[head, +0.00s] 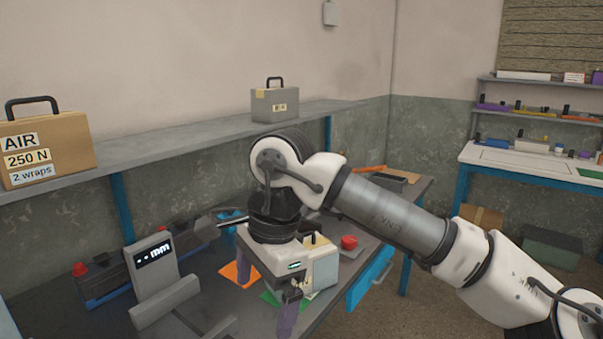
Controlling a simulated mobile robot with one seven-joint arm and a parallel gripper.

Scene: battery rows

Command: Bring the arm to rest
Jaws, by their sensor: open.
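My arm reaches in from the lower right and bends down over the workbench (215,300). My gripper (266,297) hangs at the end of it, pointing down above the bench top. Its two purple-grey fingers stand apart, with nothing visible between them. The near fingertip runs close to the bench's front side. I cannot tell how high the fingers are above the surface. The wrist and hand hide part of the bench behind them.
A display reading "mm" (155,254) stands left of my gripper. An orange mat (229,272), a pale box (325,268) and a red button (349,242) are close by. A shelf (190,137) behind carries a labelled brown case (70,142) and a grey case (275,103).

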